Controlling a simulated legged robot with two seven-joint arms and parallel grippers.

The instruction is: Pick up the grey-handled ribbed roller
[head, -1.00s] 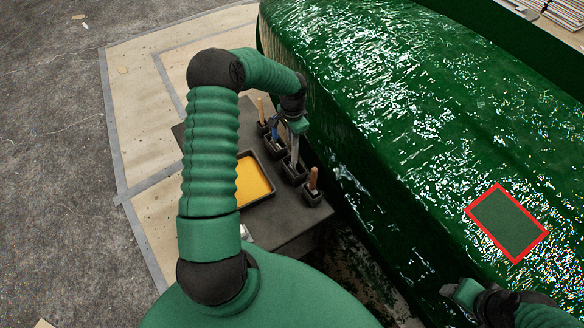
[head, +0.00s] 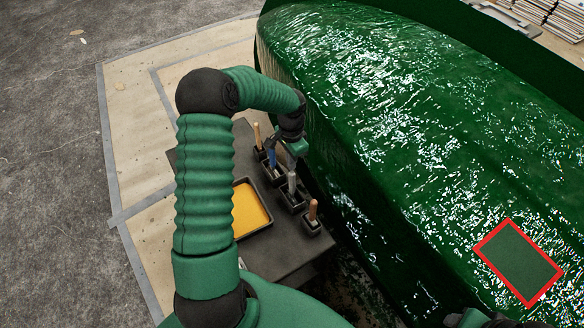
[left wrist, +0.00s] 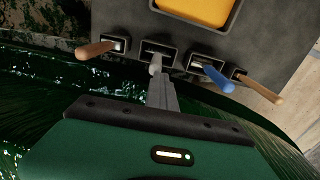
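The grey-handled roller (head: 291,184) stands in the third holder from the back, handle up. In the left wrist view its pale handle (left wrist: 155,64) shows at the holder, in line with my grey fingers. My left gripper (head: 295,156) is just above the handle; its fingers (left wrist: 159,88) look close together. I cannot tell whether they touch or close around the handle. The roller's ribbed part is hidden in the holder. My right gripper (head: 468,319) is barely in view at the bottom edge; its fingers are unclear.
A blue-handled tool (head: 272,155) and two brown-handled tools (head: 257,135) (head: 313,209) stand in neighbouring holders. A yellow-filled tray (head: 249,208) lies beside them on a dark table (head: 284,254). The glossy green hull (head: 400,130) is close on the right, with a red-framed patch (head: 519,262).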

